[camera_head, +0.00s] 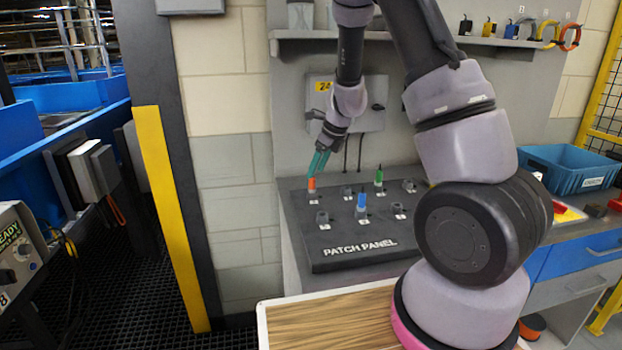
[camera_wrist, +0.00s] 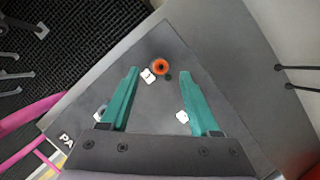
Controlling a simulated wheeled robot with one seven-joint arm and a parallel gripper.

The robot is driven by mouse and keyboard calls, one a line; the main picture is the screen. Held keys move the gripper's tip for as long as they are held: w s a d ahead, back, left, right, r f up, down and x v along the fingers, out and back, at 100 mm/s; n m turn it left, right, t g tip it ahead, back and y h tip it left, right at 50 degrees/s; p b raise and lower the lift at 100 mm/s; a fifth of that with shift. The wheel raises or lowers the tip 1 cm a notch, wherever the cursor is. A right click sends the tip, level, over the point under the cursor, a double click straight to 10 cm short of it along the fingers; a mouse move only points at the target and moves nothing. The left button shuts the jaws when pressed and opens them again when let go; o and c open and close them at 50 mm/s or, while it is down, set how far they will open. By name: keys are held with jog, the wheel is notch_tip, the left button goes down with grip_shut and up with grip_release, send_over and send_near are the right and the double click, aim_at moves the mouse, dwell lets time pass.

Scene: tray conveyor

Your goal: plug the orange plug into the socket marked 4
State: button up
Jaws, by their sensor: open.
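The orange plug (camera_head: 311,185) stands upright at the back-left socket of the dark patch panel (camera_head: 345,262). The wrist view shows it from above as an orange ring (camera_wrist: 160,67) with a dark centre. My gripper (camera_head: 316,168) has teal fingers and is open just above the plug. In the wrist view the plug appears between the fingertips (camera_wrist: 160,72), without clear contact. A blue plug (camera_head: 361,201) and a green plug (camera_head: 379,177) stand in other sockets. Sockets without plugs show at front left (camera_head: 322,217), front right (camera_head: 399,211) and back right (camera_head: 408,186). The socket numbers are too small to read.
A grey box with a yellow label (camera_head: 324,86) is on the wall behind the panel. A shelf (camera_head: 420,39) with coloured plugs and cable loops runs above. A blue bin (camera_head: 568,170) is at right. My arm covers the panel's right side.

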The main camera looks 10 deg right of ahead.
aim_at(312, 180)
jog(key=x, duration=0.5)
jog(key=shift+f, duration=0.35)
jog(key=shift+c, duration=0.3)
grip_shut()
jog(key=shift+r, duration=0.15)
jog(key=shift+r, duration=0.65)
jog(key=shift+r, duration=0.1)
jog(key=shift+r, duration=0.7)
jog(key=shift+r, duration=0.1)
